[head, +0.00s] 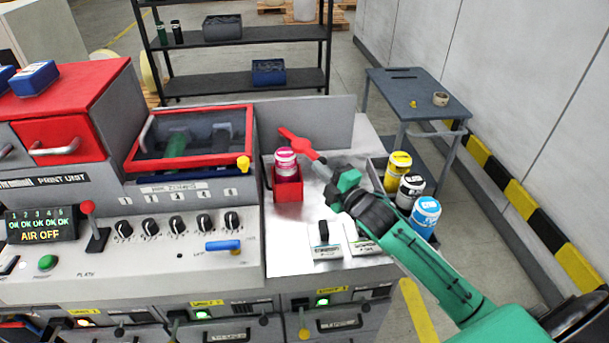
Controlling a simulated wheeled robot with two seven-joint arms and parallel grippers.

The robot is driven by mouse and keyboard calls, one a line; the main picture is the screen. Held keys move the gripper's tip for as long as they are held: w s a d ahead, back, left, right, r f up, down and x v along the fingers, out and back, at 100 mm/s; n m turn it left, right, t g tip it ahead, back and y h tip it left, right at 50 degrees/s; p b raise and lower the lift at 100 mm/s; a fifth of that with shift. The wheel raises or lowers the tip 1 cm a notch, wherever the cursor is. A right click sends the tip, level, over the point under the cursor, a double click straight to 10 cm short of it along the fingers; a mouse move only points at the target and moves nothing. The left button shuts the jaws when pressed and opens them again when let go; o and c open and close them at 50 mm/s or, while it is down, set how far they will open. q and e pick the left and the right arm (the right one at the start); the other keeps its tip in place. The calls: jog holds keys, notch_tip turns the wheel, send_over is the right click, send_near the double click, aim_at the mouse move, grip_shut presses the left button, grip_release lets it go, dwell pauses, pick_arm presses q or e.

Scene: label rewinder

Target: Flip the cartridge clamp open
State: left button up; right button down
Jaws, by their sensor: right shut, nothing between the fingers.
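The cartridge clamp appears as a red lever (297,143), slanting up and left behind and beside the magenta cartridge (286,163). The cartridge stands upright in a red holder (288,187) on the bright metal deck. My right gripper (322,163) reaches in from the lower right, its tips at the lower right end of the red lever. Its fingers are small and partly hidden, and I cannot tell whether they touch the lever. It is shut with nothing held. My left gripper is out of view.
Yellow, white and blue cartridges (425,214) stand in a rack right of the deck, close beside my right arm. Two labelled switches (325,246) sit at the deck's front. A red-framed window (190,140) and a knob panel (175,226) are on the left.

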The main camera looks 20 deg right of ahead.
jog(key=shift+w+d, duration=0.25)
jog(key=shift+d, duration=0.85)
jog(key=shift+w+d, duration=0.25)
jog(key=shift+d, duration=0.8)
notch_tip(320, 180, up, 20)
jog(key=b, duration=0.4)
jog(key=shift+f, duration=0.1)
